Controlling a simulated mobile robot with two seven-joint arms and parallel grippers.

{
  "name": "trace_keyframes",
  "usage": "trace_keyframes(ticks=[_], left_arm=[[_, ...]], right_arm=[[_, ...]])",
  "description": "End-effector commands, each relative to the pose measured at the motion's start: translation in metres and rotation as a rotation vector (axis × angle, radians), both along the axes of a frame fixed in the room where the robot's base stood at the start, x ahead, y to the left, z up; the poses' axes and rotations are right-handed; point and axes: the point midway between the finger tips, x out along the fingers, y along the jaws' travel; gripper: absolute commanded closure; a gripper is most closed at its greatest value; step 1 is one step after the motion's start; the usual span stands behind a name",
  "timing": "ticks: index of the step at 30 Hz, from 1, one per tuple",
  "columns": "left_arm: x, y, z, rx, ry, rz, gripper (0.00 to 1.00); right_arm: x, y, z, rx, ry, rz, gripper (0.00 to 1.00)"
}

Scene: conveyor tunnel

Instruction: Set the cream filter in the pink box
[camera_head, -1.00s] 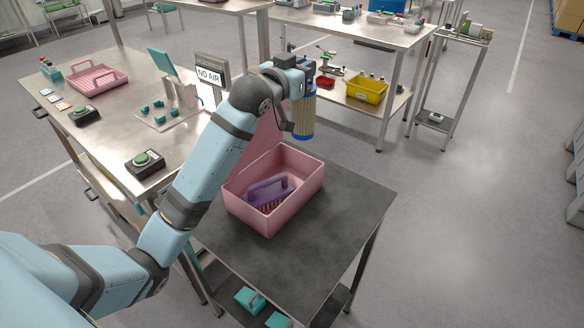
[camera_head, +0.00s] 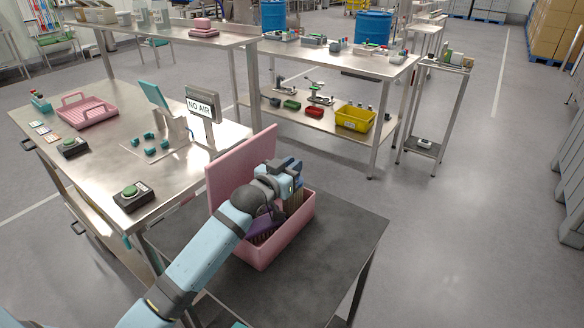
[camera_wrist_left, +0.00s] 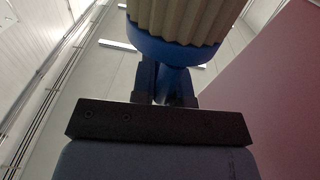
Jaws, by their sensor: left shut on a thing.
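The pink box (camera_head: 270,249) stands on a dark table with its pink lid (camera_head: 240,165) raised at the back. My left gripper (camera_head: 288,184) is over the right part of the box and is shut on the cream filter (camera_head: 296,199). The filter hangs below the gripper, its lower part behind the box wall; I cannot tell whether it touches the floor. In the left wrist view the cream filter (camera_wrist_left: 182,14) shows pleats and a blue end cap, with the gripper fingers (camera_wrist_left: 165,82) on its blue stem. My right gripper is not in view.
A purple handled thing (camera_head: 262,228) lies in the box's left part, partly behind my arm. The dark table (camera_head: 345,235) is bare right of the box. The steel bench at left holds a NO AIR sign (camera_head: 200,106), a pink tray (camera_head: 87,113) and a green button (camera_head: 131,191).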

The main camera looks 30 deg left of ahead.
Motion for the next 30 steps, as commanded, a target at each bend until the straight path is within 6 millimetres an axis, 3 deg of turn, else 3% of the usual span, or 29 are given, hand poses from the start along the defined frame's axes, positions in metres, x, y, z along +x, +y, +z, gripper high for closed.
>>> trace_keyframes(ticks=[11, 12, 15, 24, 30], left_arm=[[0.000, 0.000, -0.005, 0.000, -0.002, 0.000, 1.00], [0.000, 0.000, -0.004, 0.001, -0.002, 0.000, 0.77], [0.000, 0.000, -0.004, 0.001, -0.002, 0.000, 0.60], [0.000, 0.000, -0.001, 0.001, -0.003, 0.000, 0.60], [-0.028, 0.004, -0.003, 0.002, 0.000, 0.000, 0.60]], right_arm=[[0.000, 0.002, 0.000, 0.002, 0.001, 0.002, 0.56], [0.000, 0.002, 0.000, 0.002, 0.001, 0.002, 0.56], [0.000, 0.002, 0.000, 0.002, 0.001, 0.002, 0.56], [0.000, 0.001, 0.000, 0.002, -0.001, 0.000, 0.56], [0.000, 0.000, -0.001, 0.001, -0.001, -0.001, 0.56]])
